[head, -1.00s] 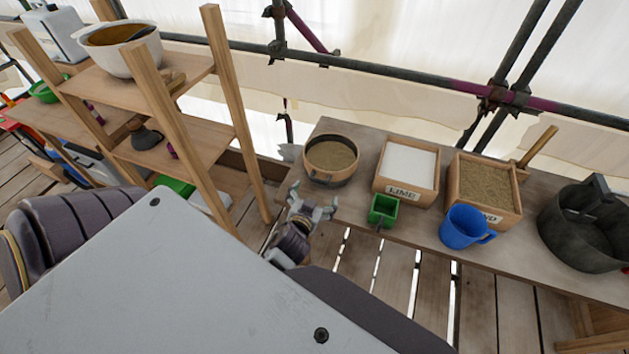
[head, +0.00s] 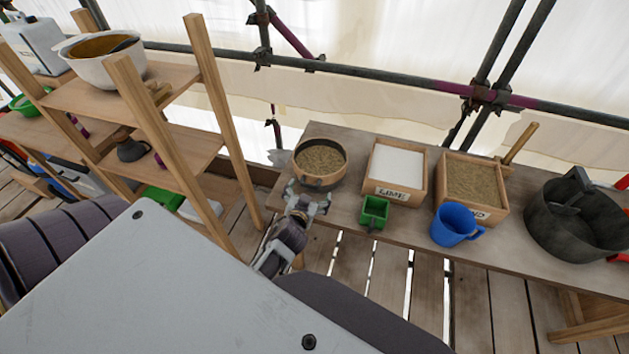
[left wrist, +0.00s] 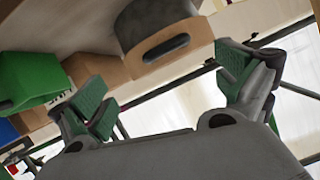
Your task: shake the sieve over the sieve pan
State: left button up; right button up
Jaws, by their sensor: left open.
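The sieve (head: 320,158) is a round wooden-rimmed vessel holding sandy material, with a dark grip on its near side. It stands at the left end of the bench. My left gripper (head: 308,194) is open and empty, just in front of it. In the left wrist view the sieve's wooden side with a dark slot (left wrist: 165,46) shows ahead, between and beyond the open fingers (left wrist: 168,82), apart from them. A large dark round pan (head: 545,222) stands at the right of the bench; I cannot tell whether it is the sieve pan. My right gripper is not in view.
On the bench (head: 340,218) stand a lime box (head: 398,163), a sand box (head: 474,182), a green scoop (head: 374,213) and a blue mug (head: 453,226). Wooden shelving (head: 165,130) stands close on the left. Scaffold poles run behind.

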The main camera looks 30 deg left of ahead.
aim_at(321, 183)
pick_arm(q)
jog(key=shift+p+x, duration=0.35)
jog(key=shift+x, duration=4)
jog(key=shift+s+f, duration=0.1)
jog(key=c, duration=1.5)
jog(key=shift+o, duration=0.2)
jog(key=shift+w+d+f+b, duration=0.15)
jog(key=shift+d+b, duration=0.1)
jog(key=shift+d, duration=0.4)
jog(key=shift+w+d+r+b, duration=0.1)
jog(key=shift+d+b, duration=0.1)
jog(key=shift+d, duration=0.5)
jog(key=shift+a+f, duration=0.1)
jog(key=shift+a, duration=0.05)
jog(key=shift+s+a+p, duration=0.2)
jog(key=shift+a+p, duration=0.15)
jog(key=shift+a, duration=0.45)
jog(key=shift+s+a+p, duration=0.25)
jog(key=shift+a+p, duration=0.05)
jog(key=shift+a, duration=0.55)
jog(key=shift+s+a+p, duration=0.2)
jog(key=shift+a+p, duration=0.15)
jog(key=shift+a, duration=0.45)
jog(key=shift+d, duration=0.15)
